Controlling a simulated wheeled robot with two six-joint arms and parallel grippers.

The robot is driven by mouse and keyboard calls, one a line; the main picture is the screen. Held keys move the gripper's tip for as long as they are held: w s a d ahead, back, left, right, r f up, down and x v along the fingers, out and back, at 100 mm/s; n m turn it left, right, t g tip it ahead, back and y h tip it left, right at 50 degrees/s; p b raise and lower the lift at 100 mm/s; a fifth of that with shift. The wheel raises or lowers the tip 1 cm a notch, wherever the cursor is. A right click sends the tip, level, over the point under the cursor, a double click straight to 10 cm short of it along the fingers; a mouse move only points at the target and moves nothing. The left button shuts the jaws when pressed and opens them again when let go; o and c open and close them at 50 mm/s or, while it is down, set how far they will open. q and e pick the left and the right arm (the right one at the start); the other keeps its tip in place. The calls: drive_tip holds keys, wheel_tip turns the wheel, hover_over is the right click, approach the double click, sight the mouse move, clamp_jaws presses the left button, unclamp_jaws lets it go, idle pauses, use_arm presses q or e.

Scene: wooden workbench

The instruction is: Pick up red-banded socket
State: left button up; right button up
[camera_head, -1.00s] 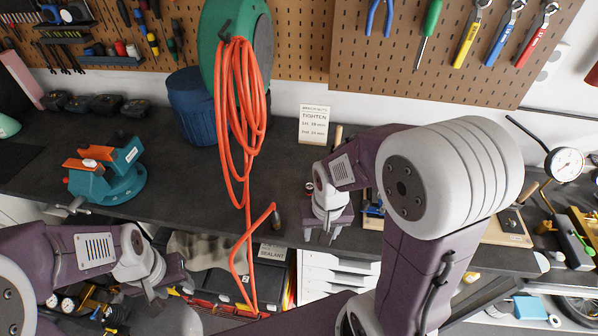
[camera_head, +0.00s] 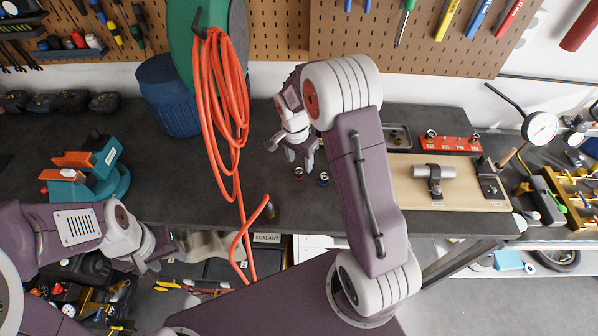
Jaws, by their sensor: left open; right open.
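Two small dark sockets stand on the dark benchtop in the middle of the view. The left one (camera_head: 298,173) seems to carry a reddish band, and the right one (camera_head: 323,179) a blue band; both are small in the picture. My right gripper (camera_head: 289,154) is open and empty, pointing down just behind and above the sockets, apart from them as far as I can tell. My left gripper (camera_head: 152,259) is open and empty at the lower left, in front of the bench edge.
A teal vise (camera_head: 105,181) stands at the left. An orange hose (camera_head: 222,105) hangs from a green reel and runs down over the bench. A wooden board (camera_head: 408,192) with a metal cylinder (camera_head: 433,171) and a red rack (camera_head: 450,144) lie to the right.

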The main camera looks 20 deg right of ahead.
sight(299, 171)
drive_tip(key=shift+f, duration=0.7)
drive_tip(key=shift+w+f, duration=0.15)
drive_tip(key=shift+f, duration=0.05)
drive_tip(key=f, duration=0.1)
drive_tip(key=f+p, duration=0.2)
drive_tip(key=f, duration=0.1)
drive_tip(key=shift+w, duration=0.25)
drive_tip(key=shift+f, duration=0.45)
clamp_jaws()
